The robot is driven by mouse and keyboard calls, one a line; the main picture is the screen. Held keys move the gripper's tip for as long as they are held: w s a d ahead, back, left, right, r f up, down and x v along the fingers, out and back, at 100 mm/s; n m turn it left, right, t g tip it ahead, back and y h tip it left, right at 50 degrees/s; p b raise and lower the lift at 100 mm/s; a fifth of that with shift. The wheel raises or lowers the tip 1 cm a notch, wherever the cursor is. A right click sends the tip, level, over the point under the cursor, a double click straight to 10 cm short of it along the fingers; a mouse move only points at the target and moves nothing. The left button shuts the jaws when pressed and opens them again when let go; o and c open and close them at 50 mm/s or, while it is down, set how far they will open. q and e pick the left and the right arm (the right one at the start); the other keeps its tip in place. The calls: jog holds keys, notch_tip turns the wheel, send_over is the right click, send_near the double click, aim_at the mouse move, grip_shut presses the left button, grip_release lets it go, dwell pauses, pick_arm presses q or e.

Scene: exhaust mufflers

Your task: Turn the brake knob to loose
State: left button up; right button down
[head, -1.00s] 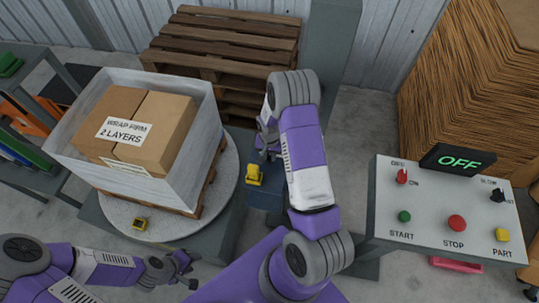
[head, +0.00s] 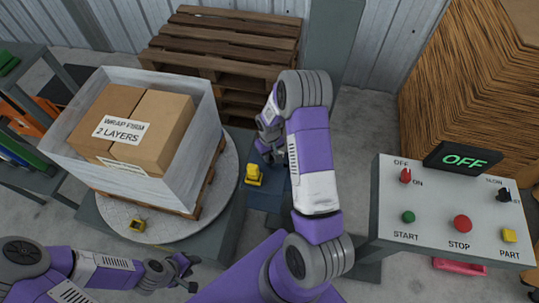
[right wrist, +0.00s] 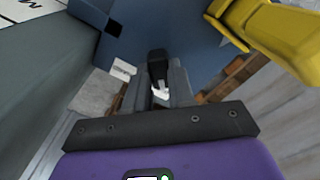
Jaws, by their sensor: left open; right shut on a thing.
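The brake knob (right wrist: 156,62) is a small black knob on a blue-grey housing, seen in the right wrist view. My right gripper (right wrist: 160,88) is shut on this knob, one finger on each side. A small white label (right wrist: 123,69) sits left of the knob; its text is unreadable. In the head view my right gripper (head: 272,155) is at the blue housing (head: 266,197) beside the turntable, and the knob is hidden there. My left gripper (head: 183,269) is open and empty at the lower left, in front of the turntable.
A yellow part (head: 254,175) stands on the housing close to my right gripper. The turntable (head: 226,190) carries a pallet with wrapped cartons (head: 148,125). A control panel (head: 390,220) with an OFF display (head: 462,160) stands at the right. Wooden pallets (head: 225,40) are stacked behind.

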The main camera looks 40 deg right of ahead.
jog(key=shift+n, duration=0.3)
jog(key=c, duration=1)
grip_release()
jog(key=shift+o, duration=0.2)
notch_tip(320, 180, up, 8)
jog(key=shift+f+p, duration=0.2)
jog(key=shift+p, duration=0.35)
jog(key=w+a+f+t+y, duration=0.1)
jog(key=w+a+f, duration=0.15)
jog(key=a, duration=0.65)
jog(key=w+a+f+t+y, duration=0.1)
jog(key=a+f+y, duration=0.15)
jog(key=a, duration=0.55)
jog(key=s+a+f, duration=0.3)
jog(key=s+a, duration=0.1)
jog(key=s, duration=0.5)
jog(key=s+a+f+m+g, duration=0.1)
jog(key=s+a+f, duration=0.2)
jog(key=s, duration=0.6)
jog(key=shift+s+a+m+y, duration=0.25)
jog(key=shift+a+m+y, duration=0.1)
jog(key=shift+a, duration=0.35)
